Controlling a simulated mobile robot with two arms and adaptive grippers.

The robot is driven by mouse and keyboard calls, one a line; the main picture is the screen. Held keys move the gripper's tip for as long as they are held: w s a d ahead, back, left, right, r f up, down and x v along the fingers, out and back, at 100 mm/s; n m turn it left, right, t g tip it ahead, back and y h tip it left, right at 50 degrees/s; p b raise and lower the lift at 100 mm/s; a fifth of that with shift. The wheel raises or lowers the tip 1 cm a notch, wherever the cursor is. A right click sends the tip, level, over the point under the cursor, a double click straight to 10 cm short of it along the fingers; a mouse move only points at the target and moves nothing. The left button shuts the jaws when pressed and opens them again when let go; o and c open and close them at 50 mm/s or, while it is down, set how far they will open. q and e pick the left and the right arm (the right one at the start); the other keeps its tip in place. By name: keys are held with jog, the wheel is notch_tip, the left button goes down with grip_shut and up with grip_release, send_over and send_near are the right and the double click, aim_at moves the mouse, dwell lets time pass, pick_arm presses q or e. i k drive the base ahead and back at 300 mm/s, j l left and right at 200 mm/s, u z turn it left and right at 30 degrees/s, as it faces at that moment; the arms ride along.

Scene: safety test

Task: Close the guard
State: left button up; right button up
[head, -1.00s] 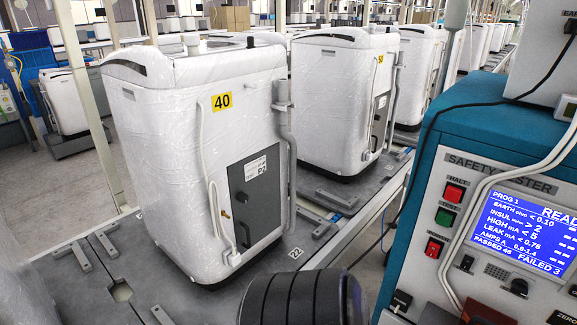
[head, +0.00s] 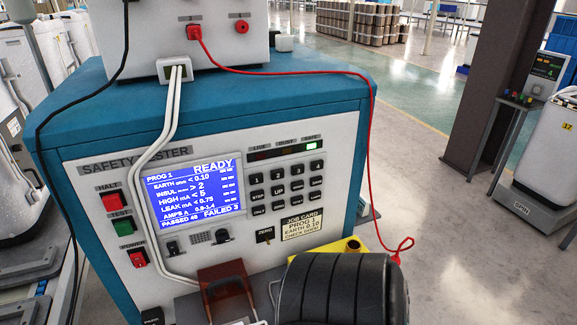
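The blue and white safety tester (head: 110,180) stands in front of me, its screen (head: 195,195) reading READY. A reddish-brown, see-through cover (head: 228,292), which looks like the guard, is at the bottom of its front, on a grey ledge. It appears to stand up, tilted, but its lower part is cut off by the picture edge, so I cannot tell exactly how far open it is. A black ribbed part of my own body fills the bottom centre, just right of the cover. Neither gripper's fingers show.
A red lead (head: 368,120) runs from the upper box (head: 190,60) over the tester to a red clip (head: 398,250) beside a yellow block (head: 345,248). White cables hang down the tester's front. A dark pillar (head: 500,90) stands at right. Floor (head: 430,170) between them is clear.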

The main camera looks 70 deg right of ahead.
aim_at(216, 282)
jog(key=l+z, duration=0.15)
jog(key=z, duration=1.55)
